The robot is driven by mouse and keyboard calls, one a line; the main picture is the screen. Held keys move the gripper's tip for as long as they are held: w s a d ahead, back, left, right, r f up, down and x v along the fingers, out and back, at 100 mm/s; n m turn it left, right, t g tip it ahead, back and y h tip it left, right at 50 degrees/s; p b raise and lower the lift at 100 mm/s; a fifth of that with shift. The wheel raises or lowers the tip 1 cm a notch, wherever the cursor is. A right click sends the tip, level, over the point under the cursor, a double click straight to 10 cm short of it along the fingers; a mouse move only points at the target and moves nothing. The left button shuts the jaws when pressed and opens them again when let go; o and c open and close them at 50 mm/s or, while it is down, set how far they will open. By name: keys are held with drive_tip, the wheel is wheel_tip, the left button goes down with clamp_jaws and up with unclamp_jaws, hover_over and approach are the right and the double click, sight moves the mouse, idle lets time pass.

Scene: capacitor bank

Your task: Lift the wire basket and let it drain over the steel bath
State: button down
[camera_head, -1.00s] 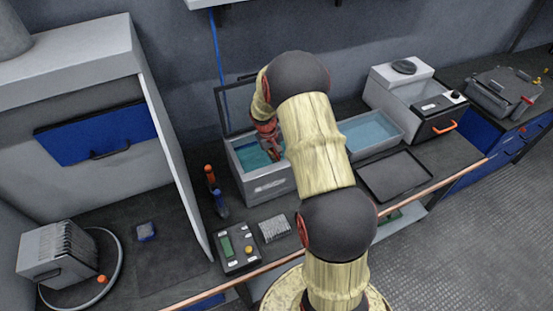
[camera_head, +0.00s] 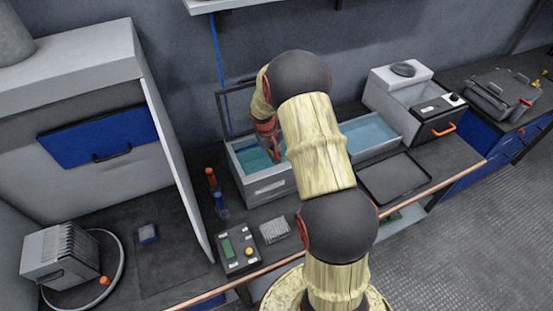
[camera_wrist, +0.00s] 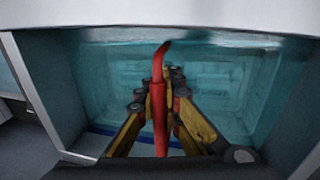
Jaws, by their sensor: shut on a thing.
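The steel bath (camera_head: 270,188) is a grey rectangular tank with teal liquid, its dark lid raised behind it. It also fills most of the wrist view (camera_wrist: 48,95). My gripper (camera_head: 274,157) reaches down into the bath from above. In the wrist view, my gripper (camera_wrist: 168,78) is shut on a red curved handle (camera_wrist: 158,110), which appears to belong to the wire basket. The basket's body (camera_wrist: 205,78) shows only as faint pale lines under the liquid. I cannot tell whether it is off the bath floor. My arm hides the bath's right part in the head view.
An open bath of blue liquid (camera_head: 370,134) stands to the right, with a dark tray (camera_head: 396,180) in front. A control box (camera_head: 238,248), a small rack (camera_head: 274,230) and orange- and blue-topped bottles (camera_head: 216,190) stand close by. A pale upright panel (camera_head: 176,150) rises at left.

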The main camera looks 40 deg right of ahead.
wheel_tip(320, 180, up, 15)
drive_tip(key=p, duration=0.8)
drive_tip(key=shift+p, duration=0.4)
idle(0.6)
idle(3.2)
